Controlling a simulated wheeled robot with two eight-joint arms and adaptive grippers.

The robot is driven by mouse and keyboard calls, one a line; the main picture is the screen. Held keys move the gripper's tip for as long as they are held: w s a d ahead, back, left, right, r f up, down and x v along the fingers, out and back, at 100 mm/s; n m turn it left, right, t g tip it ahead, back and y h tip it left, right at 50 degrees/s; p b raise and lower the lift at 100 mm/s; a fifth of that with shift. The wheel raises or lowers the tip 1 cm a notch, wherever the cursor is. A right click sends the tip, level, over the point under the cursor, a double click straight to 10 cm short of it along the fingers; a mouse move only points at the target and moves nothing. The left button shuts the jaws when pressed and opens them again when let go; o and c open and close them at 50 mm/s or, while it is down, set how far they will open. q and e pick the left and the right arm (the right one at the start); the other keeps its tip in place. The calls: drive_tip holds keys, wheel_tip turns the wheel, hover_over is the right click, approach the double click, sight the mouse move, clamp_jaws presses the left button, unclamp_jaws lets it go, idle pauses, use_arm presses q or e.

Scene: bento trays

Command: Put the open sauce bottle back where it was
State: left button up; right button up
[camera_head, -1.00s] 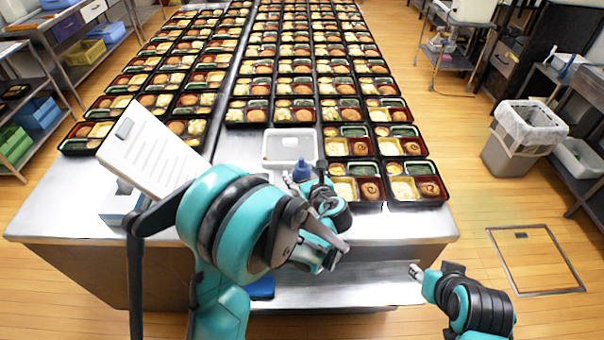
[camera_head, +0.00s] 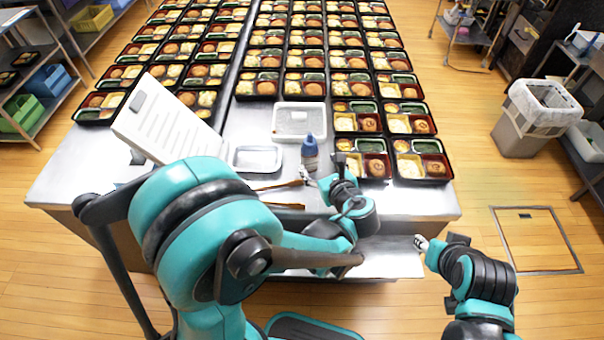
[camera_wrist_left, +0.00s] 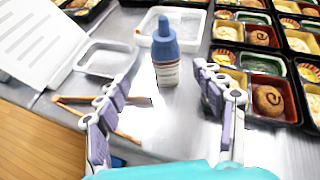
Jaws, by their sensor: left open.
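The sauce bottle (camera_head: 310,154) has a blue top and a pale label. It stands upright on the steel table, just in front of the white shallow container. In the left wrist view the bottle (camera_wrist_left: 166,58) stands beyond the fingertips, roughly centred between them, with a visible gap. My left gripper (camera_head: 322,172) is open and empty, on the near side of the bottle; its two spread fingers also show in the left wrist view (camera_wrist_left: 168,92). My right gripper (camera_head: 422,243) is off the table's front edge, far from the bottle; its jaw state is unclear.
A white container (camera_head: 299,108) lies behind the bottle, and an empty metal tray (camera_head: 257,158) to its left. Brown sticks (camera_head: 284,206) lie near the front edge. A white slatted board (camera_head: 160,122) leans at left. Filled bento trays (camera_head: 422,181) stand close at right.

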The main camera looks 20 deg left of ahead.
use_arm(q)
drive_tip(key=s+a+r+n+g+h, duration=0.1)
drive_tip(key=s+a+n+h, duration=0.2)
drive_tip(key=s+n, duration=0.5)
drive_tip(key=s+a+r+n+g+h, duration=0.2)
drive_tip(key=s+n, duration=0.6)
drive_tip(key=n, duration=1.1)
drive_tip(key=shift+a+n+h, duration=0.3)
drive_tip(key=shift+a+h, duration=0.15)
drive_tip(key=shift+h, duration=0.75)
